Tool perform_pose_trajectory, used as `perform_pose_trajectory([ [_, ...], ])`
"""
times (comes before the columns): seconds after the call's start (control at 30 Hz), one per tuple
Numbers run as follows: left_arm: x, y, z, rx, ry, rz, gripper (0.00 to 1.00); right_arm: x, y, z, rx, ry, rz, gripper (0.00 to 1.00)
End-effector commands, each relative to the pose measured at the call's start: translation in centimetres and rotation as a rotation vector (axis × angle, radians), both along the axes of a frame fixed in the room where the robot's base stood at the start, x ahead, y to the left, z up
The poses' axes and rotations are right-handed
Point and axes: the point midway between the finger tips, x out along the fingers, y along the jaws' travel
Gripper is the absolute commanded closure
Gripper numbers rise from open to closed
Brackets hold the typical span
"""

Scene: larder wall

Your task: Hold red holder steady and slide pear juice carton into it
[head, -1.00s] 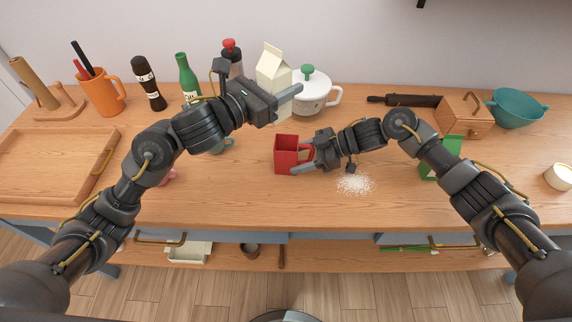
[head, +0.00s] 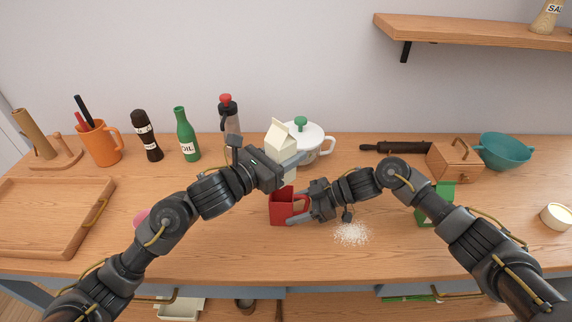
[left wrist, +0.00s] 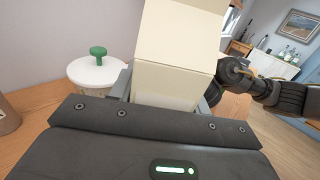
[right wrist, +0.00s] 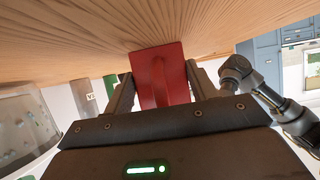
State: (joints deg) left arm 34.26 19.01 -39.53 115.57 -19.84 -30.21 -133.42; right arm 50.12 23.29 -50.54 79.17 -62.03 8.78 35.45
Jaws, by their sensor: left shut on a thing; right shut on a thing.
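The cream pear juice carton (head: 279,138) is upright in my left gripper (head: 290,163), whose jaws are shut on it; its pale side also fills the middle of the left wrist view (left wrist: 180,50). The red holder (head: 281,208) stands on the counter below the carton. The carton's lower part shows over the holder's opening; I cannot tell whether its bottom edge is inside. My right gripper (head: 302,209) is shut on the holder's handle from the right. In the right wrist view the red holder (right wrist: 175,70) sits between the fingers.
A white pot (head: 310,140) with a green knob stands behind the carton. White powder (head: 351,233) lies right of the holder. A green box-like thing (head: 437,203) stands near my right arm. Bottles, including a green one (head: 186,136), line the back left. A tray (head: 45,215) is at left.

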Motion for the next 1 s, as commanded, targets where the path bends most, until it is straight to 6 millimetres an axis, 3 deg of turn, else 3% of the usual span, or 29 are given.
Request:
perform_pose_trajectory([
  [0.23,0.0,0.0,-3.2,-0.001,0.003,0.000,0.86,0.0,0.0,0.0,0.000,0.000,0.000,0.56],
  [1.0,0.0,0.0,-4.5,-0.001,0.001,-0.001,0.86,0.0,0.0,0.0,0.000,0.000,0.000,0.56],
])
